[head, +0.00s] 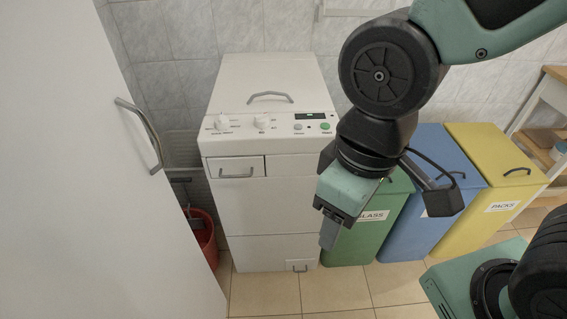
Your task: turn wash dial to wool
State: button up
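A white top-loading washing machine (272,215) stands against the tiled wall, left of centre. Its sloped front panel has two white knobs, a left dial (221,123) and a right dial (262,122). Small labels surround both dials but are too small to read surely, so I cannot tell which one is the wash dial or where it points. My gripper (329,235) hangs fingers down in front of the machine's right edge, lower than the panel and right of both dials. It touches neither dial. Its fingers overlap in this view, so their opening is hidden.
The panel also has a dark display (310,116) and a green button (326,127). Green (385,225), blue (425,190) and yellow (490,180) bins stand to the right. A white door (80,200) fills the left side. A red bucket (203,238) sits behind it.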

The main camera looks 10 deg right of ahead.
aim_at(222, 122)
jog(key=i+l+u, duration=0.2)
jog(key=u, duration=0.25)
jog(key=i+l+u, duration=0.15)
jog(key=u, duration=0.3)
jog(key=i+l+u, duration=0.1)
jog(key=l+u, duration=0.25)
jog(key=u, duration=0.15)
